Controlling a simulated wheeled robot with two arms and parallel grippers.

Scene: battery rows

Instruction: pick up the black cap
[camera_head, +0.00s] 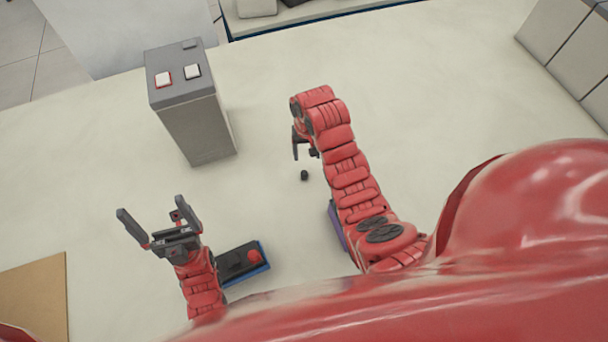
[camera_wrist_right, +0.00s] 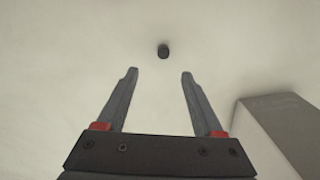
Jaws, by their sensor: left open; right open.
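The black cap (camera_head: 304,175) is a small dark piece standing alone on the pale table, near the middle of the head view. In the right wrist view the cap (camera_wrist_right: 163,51) lies just beyond the fingertips, roughly centred between them. My right gripper (camera_head: 304,156) is open and empty, close to the cap in the head view and apart from it. Its two fingers also show in the right wrist view (camera_wrist_right: 159,74). My left gripper (camera_head: 158,222) is open and empty at the lower left, well away from the cap.
A grey box with two buttons (camera_head: 190,115) stands left of the cap; a grey block (camera_wrist_right: 275,125) shows in the right wrist view. A dark device with a red knob (camera_head: 242,262) lies beside my left arm. A purple object (camera_head: 338,228) is partly hidden behind my right arm. Table around the cap is clear.

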